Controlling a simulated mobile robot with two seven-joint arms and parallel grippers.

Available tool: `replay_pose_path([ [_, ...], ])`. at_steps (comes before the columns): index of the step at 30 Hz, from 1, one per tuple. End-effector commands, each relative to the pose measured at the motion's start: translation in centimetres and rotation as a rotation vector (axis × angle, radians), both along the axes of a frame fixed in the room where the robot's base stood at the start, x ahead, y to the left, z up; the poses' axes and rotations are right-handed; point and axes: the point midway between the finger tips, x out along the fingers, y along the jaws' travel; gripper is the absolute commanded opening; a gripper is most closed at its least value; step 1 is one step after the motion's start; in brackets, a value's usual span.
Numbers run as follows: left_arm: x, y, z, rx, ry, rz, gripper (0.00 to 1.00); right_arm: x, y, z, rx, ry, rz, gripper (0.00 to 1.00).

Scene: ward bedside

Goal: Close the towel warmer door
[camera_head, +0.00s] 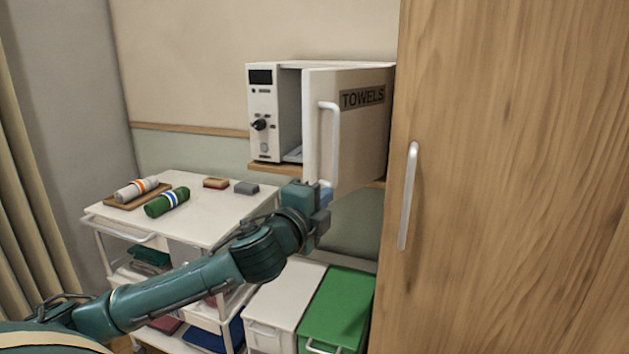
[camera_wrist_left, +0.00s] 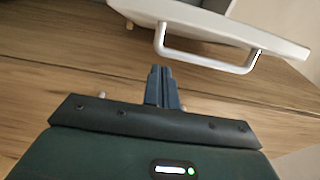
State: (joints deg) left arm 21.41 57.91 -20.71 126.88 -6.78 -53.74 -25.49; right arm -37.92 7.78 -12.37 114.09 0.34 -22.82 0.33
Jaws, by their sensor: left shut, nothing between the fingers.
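The white towel warmer (camera_head: 262,115) sits on a wall shelf, with a dark display and a knob on its front. Its door (camera_head: 355,140), labelled TOWELS, stands open, and a dark gap into the chamber shows on its left. The door's white bar handle (camera_head: 331,145) is upright near the door's left edge; it also shows in the left wrist view (camera_wrist_left: 205,62). My left gripper (camera_head: 325,192) is just below the handle's lower end in the head view. Its fingers (camera_wrist_left: 162,72) are shut and empty, apart from the handle in the wrist view. My right gripper is not in view.
A tall wooden cabinet (camera_head: 520,180) with a bar handle (camera_head: 408,195) stands close on the right. A white trolley (camera_head: 215,205) at left carries rolled towels (camera_head: 167,202) and small blocks. Bins with white (camera_head: 285,295) and green (camera_head: 340,305) lids stand below.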

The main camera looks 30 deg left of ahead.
Motion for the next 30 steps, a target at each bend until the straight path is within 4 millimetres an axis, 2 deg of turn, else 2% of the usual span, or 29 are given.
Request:
replay_pose_path([
  [4, 3.0, 0.3, 0.3, -0.004, 0.0, 0.0, 0.0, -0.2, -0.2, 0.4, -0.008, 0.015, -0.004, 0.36],
  [6, 2.8, 1.8, 0.0, 0.006, 0.005, 0.004, 0.0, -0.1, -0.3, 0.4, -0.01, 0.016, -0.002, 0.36],
  [12, 3.1, 3.8, -0.1, 0.002, 0.002, 0.0, 0.0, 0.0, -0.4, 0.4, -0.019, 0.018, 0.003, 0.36],
  [30, 2.9, 4.6, -0.2, 0.001, 0.001, -0.009, 0.0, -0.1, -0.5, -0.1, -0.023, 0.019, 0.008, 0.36],
])
